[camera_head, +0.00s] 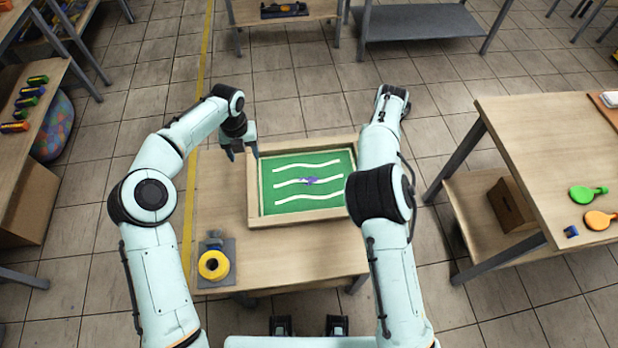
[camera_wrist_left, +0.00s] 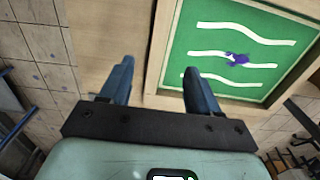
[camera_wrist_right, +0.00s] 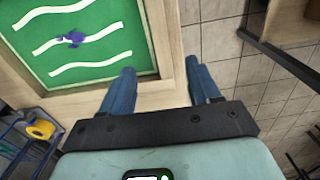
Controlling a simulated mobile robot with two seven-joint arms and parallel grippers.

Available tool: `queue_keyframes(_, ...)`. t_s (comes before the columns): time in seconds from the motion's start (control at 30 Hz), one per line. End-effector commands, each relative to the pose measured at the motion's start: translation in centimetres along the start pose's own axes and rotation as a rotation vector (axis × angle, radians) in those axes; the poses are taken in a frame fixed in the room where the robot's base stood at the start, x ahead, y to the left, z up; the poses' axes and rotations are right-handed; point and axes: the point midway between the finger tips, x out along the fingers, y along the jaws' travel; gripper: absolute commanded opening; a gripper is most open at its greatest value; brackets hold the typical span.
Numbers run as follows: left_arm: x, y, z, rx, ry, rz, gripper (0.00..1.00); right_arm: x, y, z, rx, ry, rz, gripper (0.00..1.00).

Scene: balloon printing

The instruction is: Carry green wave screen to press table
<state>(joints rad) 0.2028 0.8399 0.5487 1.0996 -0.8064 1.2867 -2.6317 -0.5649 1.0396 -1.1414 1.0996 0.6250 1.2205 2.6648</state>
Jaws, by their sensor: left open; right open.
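The green wave screen (camera_head: 313,212) is a wooden-framed green panel with three white wavy lines and a small purple mark. It lies flat on a wooden table (camera_head: 300,257) in front of me. My left gripper (camera_head: 243,154) is open and empty near the frame's left side; the screen also shows in the left wrist view (camera_wrist_left: 270,22). The fingers of the left gripper (camera_wrist_left: 160,88) point toward the frame's edge. My right gripper (camera_wrist_right: 163,90) is open and empty beside the frame's right side; the right wrist view shows the screen (camera_wrist_right: 112,12). In the head view its fingers are hidden behind the arm.
A yellow roll (camera_head: 213,265) on a grey stand sits at the table's front left. The table at right (camera_head: 540,130) holds green (camera_head: 587,194) and orange (camera_head: 600,220) paddle-like items, with a brown box (camera_head: 510,205) on its lower shelf. Tiled floor is open between tables.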

Motion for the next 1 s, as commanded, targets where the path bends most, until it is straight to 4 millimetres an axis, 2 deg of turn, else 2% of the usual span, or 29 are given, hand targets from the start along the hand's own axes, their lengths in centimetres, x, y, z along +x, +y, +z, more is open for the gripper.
queue_keyframes(0.17, 2.2, 0.0, -0.1, 0.001, 0.005, 0.000, 0.62, 2.2, 0.0, -0.1, 0.001, 0.005, 0.000, 0.62)
queue_keyframes(0.6, 10.5, 0.0, -0.1, 0.000, 0.004, -0.001, 0.62, 10.5, -0.1, -0.1, 0.001, 0.004, -0.001, 0.62)
queue_keyframes(0.8, 12.6, 0.0, 0.0, -0.001, 0.002, -0.001, 0.62, 12.6, 0.0, -0.1, 0.001, 0.003, -0.001, 0.62)
queue_keyframes(1.0, 13.1, 0.0, 0.0, -0.001, 0.000, 0.000, 0.62, 13.1, 0.0, 0.0, 0.000, 0.000, 0.000, 0.62)
